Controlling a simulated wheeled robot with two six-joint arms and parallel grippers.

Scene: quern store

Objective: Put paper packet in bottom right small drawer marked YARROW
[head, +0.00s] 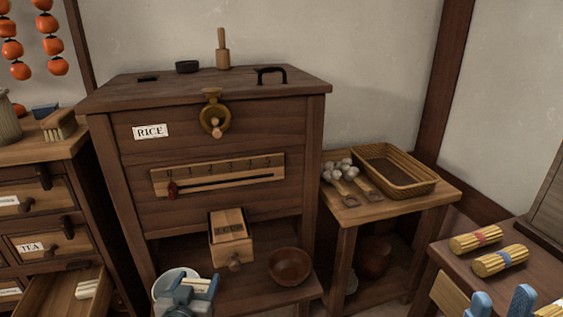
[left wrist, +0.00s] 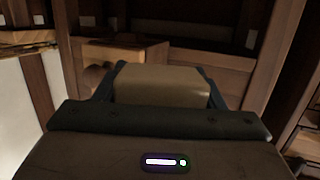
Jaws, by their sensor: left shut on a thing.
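My left gripper (head: 190,290) is at the bottom centre of the head view, shut on a tan paper packet (left wrist: 162,85), which fills the space between its jaws in the left wrist view. The packet's pale edge (head: 200,283) shows in the head view. No label reading YARROW can be read. A drawer (head: 40,298) stands open at the lower left, below the TEA drawer (head: 50,244), with a pale bundle (head: 88,288) inside. My right gripper (head: 501,302) shows two blue fingertips apart at the lower right, with nothing seen between them.
A wooden cabinet (head: 220,140) marked RICE fills the middle, with a small box drawer (head: 232,238) pulled out. A brown bowl (head: 290,267) and a white bowl (head: 168,278) are near my left gripper. A side table (head: 345,215) holds a basket (head: 395,168); straw bundles (head: 475,239) lie at right.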

